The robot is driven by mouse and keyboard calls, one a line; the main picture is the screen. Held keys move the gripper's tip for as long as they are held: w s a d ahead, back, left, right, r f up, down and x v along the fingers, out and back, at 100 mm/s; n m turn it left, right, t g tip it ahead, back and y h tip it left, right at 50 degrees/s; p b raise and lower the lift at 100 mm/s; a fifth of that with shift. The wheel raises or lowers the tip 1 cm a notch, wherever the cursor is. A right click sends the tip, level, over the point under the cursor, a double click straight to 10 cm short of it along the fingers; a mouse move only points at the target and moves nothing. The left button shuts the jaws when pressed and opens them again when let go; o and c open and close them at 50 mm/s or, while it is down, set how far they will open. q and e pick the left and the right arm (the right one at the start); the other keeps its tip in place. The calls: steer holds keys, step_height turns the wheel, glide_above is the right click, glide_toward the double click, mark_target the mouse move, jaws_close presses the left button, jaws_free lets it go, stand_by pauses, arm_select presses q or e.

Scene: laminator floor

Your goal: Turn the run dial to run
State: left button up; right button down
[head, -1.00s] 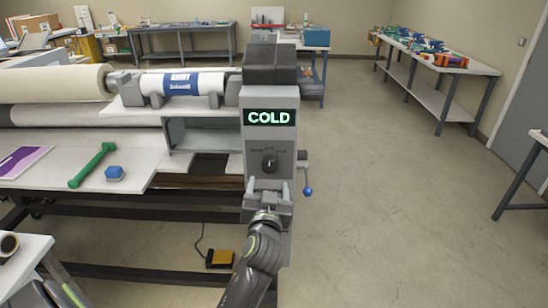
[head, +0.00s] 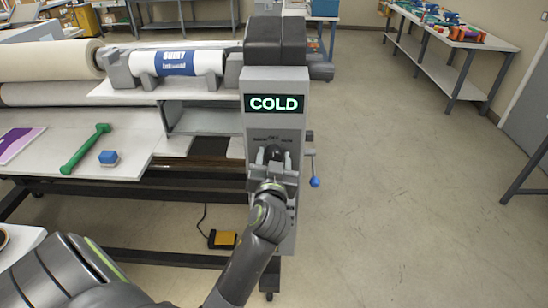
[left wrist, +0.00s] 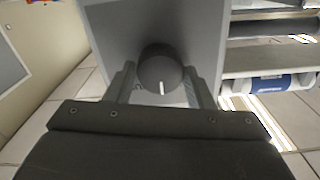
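The run dial (head: 273,152) is a dark round knob on the grey control post (head: 258,183), below a lit display (head: 274,103) reading COLD. Small labels above the dial are hard to read; the middle one looks like OFF. In the left wrist view the dial (left wrist: 160,68) shows a white mark pointing down in the picture. My left gripper (head: 272,164) is at the dial, its fingers open on either side. In the left wrist view my left gripper (left wrist: 163,88) shows a finger at each side of the knob, with apparent small gaps. My right gripper is out of view.
A lever with a blue ball (head: 315,182) sticks out at the post's right. A yellow foot pedal (head: 223,238) is on the floor. Floor at right is clear.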

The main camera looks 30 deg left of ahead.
arm_select(q)
steer(key=shift+w, duration=0.1)
steer(key=c, duration=0.6)
